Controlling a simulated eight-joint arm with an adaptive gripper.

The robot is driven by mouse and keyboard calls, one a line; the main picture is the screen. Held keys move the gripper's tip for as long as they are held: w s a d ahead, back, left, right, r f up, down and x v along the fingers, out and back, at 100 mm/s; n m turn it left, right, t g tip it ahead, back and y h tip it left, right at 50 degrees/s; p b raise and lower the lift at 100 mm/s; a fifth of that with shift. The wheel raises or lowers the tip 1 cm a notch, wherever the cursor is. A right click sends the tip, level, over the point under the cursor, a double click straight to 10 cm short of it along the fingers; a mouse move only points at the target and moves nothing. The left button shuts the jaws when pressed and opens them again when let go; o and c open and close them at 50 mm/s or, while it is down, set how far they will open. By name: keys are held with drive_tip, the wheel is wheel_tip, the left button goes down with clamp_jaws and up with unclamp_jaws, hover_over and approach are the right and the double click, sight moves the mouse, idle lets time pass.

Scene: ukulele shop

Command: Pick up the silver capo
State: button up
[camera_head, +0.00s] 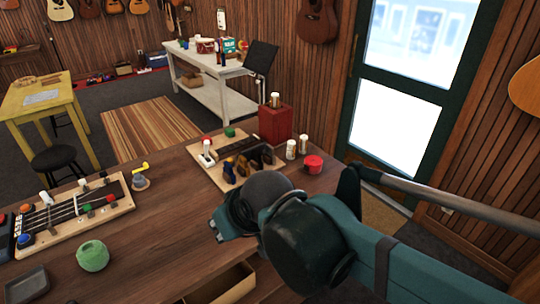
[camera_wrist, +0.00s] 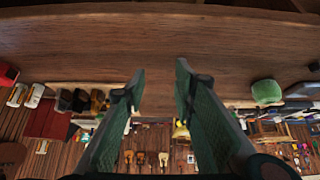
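I cannot single out a silver capo with certainty. A wooden board (camera_head: 213,175) on the workbench carries a dark strip and several small clamp-like pieces in black, brown and blue. A small grey piece (camera_head: 140,182) sits on a round base left of it, too small to tell what it is. My gripper shows in the wrist view (camera_wrist: 160,82) with its two green fingers apart and nothing between them. In the head view it is largely hidden behind my own wrist, above the bench in front of the board.
A red block (camera_head: 276,124), white bottles (camera_head: 291,149) and a red tub (camera_head: 313,164) stand around the board's right end. The bench middle (camera_head: 175,215) is clear. An open drawer (camera_head: 225,285) juts out at the front.

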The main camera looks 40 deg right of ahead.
idle(0.7)
drive_tip(key=w+d+r+g+p, duration=0.1)
drive_tip(key=w+d+r+p, duration=0.45)
drive_tip(key=w, duration=0.25)
drive_tip(key=g+p, duration=0.2)
drive_tip(key=p, duration=1.1)
approach(270, 146)
drive_tip(key=a+f, duration=0.1)
drive_tip(key=f, duration=0.1)
drive_tip(key=shift+w+d+f, duration=0.2)
drive_tip(key=shift+w+d, duration=0.25)
drive_tip(key=shift+x, duration=1.3)
